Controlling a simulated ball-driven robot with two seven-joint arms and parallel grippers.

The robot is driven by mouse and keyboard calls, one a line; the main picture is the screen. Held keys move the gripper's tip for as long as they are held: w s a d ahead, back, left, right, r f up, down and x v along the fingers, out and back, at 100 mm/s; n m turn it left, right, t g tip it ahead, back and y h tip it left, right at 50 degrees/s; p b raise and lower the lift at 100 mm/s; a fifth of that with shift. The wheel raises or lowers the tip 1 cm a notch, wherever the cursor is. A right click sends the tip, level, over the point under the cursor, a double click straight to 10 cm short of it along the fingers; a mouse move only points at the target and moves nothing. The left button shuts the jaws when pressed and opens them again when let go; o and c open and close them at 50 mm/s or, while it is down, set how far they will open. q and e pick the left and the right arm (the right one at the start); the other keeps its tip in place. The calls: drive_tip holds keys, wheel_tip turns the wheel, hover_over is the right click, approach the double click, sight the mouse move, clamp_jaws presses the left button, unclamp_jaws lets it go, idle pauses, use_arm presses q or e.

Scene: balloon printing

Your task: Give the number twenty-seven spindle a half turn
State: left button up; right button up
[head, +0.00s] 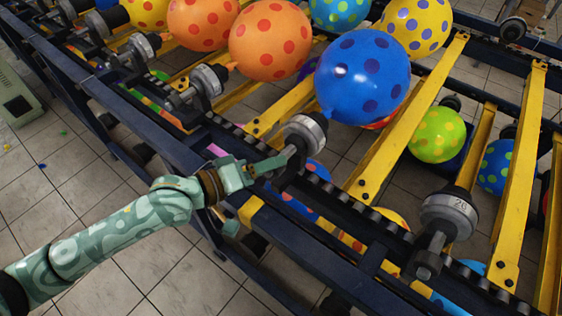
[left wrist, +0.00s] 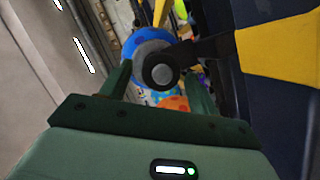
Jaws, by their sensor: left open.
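A grey spindle (head: 303,135) with a blue dotted balloon (head: 363,77) on it sits on the dark rail in the middle of the head view. Its number cannot be read. My left gripper (head: 270,166) is open at the near, dark end of this spindle. In the left wrist view the spindle's round dark end (left wrist: 160,71) shows between and beyond the two fingers of my left gripper (left wrist: 160,88). Contact cannot be told. Another spindle (head: 448,215), to the right, bears a number that looks like 26 or 28 and holds no balloon. My right gripper is out of view.
Several more spindles, such as one at the left (head: 201,87), carry dotted balloons like the orange one (head: 271,45). A dark blue frame rail (head: 320,240) and chain run diagonally below the spindles. Yellow bars (head: 415,118) cross behind. Tiled floor lies open at the lower left.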

sight(298, 142)
use_arm(q)
drive_tip(key=x, duration=0.2)
drive_tip(key=shift+w+d+f+b, duration=0.2)
drive_tip(key=shift+w+d+b, duration=0.05)
drive_tip(key=shift+b, duration=0.05)
drive_tip(key=shift+w+d, duration=0.3)
drive_tip(key=shift+d, duration=0.1)
